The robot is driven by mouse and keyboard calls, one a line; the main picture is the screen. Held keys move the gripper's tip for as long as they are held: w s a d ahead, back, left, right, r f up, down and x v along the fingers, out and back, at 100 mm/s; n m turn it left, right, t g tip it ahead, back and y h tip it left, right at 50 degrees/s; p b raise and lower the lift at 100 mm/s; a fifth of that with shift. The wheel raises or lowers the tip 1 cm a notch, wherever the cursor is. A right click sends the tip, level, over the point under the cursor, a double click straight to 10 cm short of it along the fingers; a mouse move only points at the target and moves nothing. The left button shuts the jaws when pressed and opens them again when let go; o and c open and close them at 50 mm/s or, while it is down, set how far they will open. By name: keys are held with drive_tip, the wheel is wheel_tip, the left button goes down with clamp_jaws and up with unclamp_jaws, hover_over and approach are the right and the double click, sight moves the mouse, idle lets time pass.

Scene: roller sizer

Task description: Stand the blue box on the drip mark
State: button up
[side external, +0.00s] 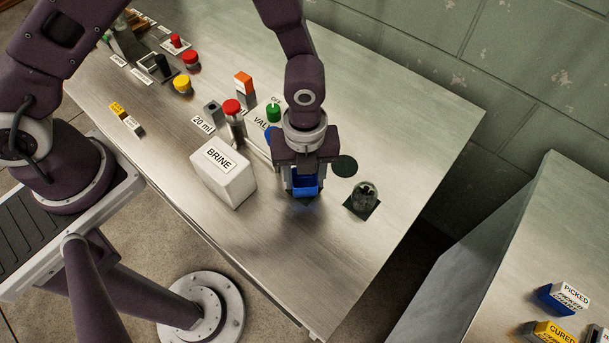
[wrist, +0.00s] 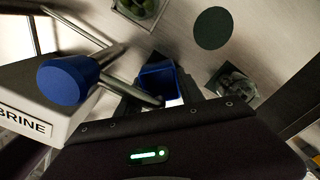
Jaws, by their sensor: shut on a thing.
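The blue box (side external: 306,184) is small and open-topped. My gripper (side external: 304,187) points down and is shut on it; the fingers hide part of its sides. In the wrist view the blue box (wrist: 159,78) sits between the two fingers. I cannot tell whether its base touches the table. A dark green round spot (side external: 344,165), which looks like the drip mark, lies bare on the table to the right of my gripper. It also shows bare in the wrist view (wrist: 213,28), up and right of the box.
A clear glass vessel (side external: 364,194) stands on a dark square right of my gripper, near the spot. The white BRINE block (side external: 224,174) is close on the left. The table front (side external: 300,260) is clear.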

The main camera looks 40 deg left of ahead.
drive_tip(key=shift+f, duration=0.35)
drive_tip(key=shift+f, duration=0.1)
drive_tip(key=o, duration=1.3)
wheel_tip(320, 180, up, 12)
drive_tip(key=shift+r, duration=0.2)
